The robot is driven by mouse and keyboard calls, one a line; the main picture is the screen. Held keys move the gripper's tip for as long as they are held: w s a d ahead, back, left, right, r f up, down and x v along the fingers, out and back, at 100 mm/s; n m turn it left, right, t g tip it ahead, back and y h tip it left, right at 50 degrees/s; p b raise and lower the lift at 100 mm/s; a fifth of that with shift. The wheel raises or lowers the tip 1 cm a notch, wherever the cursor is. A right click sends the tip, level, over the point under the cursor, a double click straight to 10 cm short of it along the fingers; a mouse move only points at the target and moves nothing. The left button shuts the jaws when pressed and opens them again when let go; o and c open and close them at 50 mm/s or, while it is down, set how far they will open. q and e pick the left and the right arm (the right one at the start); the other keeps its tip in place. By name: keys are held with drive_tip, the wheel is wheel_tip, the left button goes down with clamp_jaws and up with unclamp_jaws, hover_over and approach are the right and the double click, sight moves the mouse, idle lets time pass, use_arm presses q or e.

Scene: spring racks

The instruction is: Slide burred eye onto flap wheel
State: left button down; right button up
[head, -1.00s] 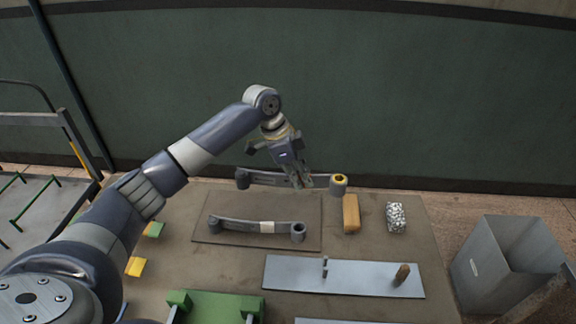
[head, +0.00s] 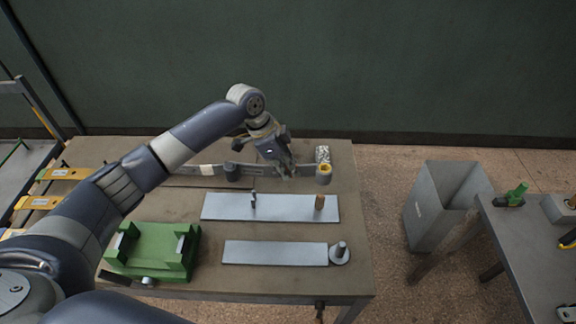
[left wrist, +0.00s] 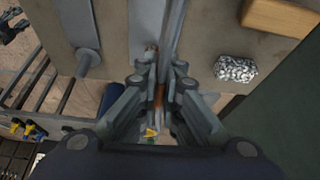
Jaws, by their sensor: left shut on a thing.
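My left gripper (head: 283,172) is shut on the middle of a grey leaf spring (head: 305,171). The flap wheel (head: 320,202) is a short brown upright cylinder at the right end of a pale plate (head: 285,208). The yellow-ringed eye is apart from it, just beyond it in the head view. In the left wrist view the held spring (left wrist: 172,35) is seen edge-on between the fingers. My right gripper is not in view.
A thin post (head: 253,199) stands on the same plate. A nearer plate (head: 275,253) has a grey peg (head: 341,249) at its right. A green fixture (head: 153,250), a speckled block (head: 322,153) and another spring (head: 207,170) are on the table. A grey bin (head: 430,205) stands right.

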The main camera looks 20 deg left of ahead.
use_arm(q)
drive_tip(key=shift+w+r, duration=0.1)
drive_tip(key=shift+r, duration=0.05)
drive_tip(key=shift+d+r+p, duration=0.2)
drive_tip(key=shift+p, duration=0.25)
wheel_tip(320, 180, down, 2)
drive_tip(key=shift+f+b, duration=0.1)
drive_tip(key=shift+b, duration=0.55)
drive_tip(key=shift+f+b, duration=0.75)
drive_tip(key=shift+f, duration=0.65)
drive_tip(key=shift+a+f, duration=0.1)
drive_tip(key=shift+f, duration=0.45)
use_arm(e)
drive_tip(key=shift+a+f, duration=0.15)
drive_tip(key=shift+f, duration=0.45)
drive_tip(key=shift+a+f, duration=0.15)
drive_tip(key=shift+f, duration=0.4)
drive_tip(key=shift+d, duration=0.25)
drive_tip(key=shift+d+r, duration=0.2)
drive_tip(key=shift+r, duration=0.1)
